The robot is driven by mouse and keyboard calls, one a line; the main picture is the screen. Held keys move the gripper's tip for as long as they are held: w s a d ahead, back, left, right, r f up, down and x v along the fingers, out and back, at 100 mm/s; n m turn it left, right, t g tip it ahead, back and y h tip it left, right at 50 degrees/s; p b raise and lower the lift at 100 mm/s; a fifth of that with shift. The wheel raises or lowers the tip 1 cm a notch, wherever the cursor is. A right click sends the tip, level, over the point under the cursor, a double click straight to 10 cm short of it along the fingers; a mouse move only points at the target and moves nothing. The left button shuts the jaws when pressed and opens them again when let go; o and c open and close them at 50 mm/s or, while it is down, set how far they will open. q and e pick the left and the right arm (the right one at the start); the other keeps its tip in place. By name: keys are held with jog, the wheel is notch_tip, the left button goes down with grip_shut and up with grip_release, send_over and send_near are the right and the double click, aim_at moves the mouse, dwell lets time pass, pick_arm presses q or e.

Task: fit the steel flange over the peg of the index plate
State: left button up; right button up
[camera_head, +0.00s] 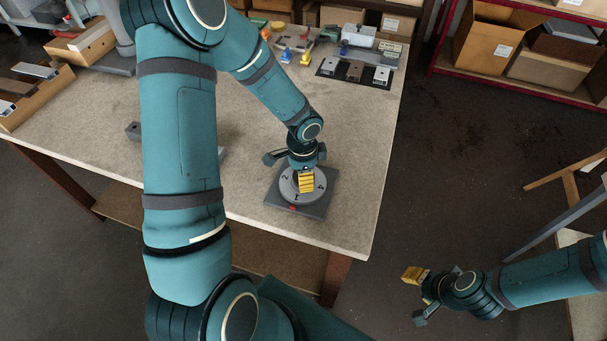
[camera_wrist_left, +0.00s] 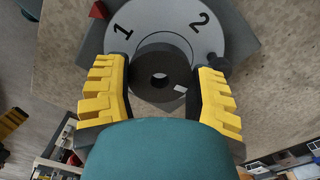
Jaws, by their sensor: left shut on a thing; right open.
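The index plate (camera_head: 318,206) is a dark square base with a light grey numbered dial and a red mark, near the table's front edge. Its dial also shows in the left wrist view (camera_wrist_left: 185,22). My left gripper (camera_head: 305,182) points down over the dial. In the left wrist view its yellow fingers (camera_wrist_left: 162,68) are shut on the steel flange (camera_wrist_left: 145,88), a dark grey ring with a centre hole and a small white patch. The flange overlaps the dial; its height above it and the peg cannot be made out. My right gripper (camera_head: 420,296) is open and empty, away from the table.
The pale worktop (camera_head: 100,130) is clear around the plate's left and right sides. A dark tray (camera_head: 345,79) with metal parts lies at the back right. A wooden tray (camera_head: 38,98) sits at the left edge. A grey part shows partly behind my left arm.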

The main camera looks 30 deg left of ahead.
pick_arm(q)
jog(key=shift+w+a+r, duration=0.1)
jog(key=shift+w+a, duration=0.2)
jog(key=shift+a, duration=0.25)
jog(key=o, duration=1.3)
jog(key=shift+a+f, duration=0.2)
jog(key=shift+d, duration=0.3)
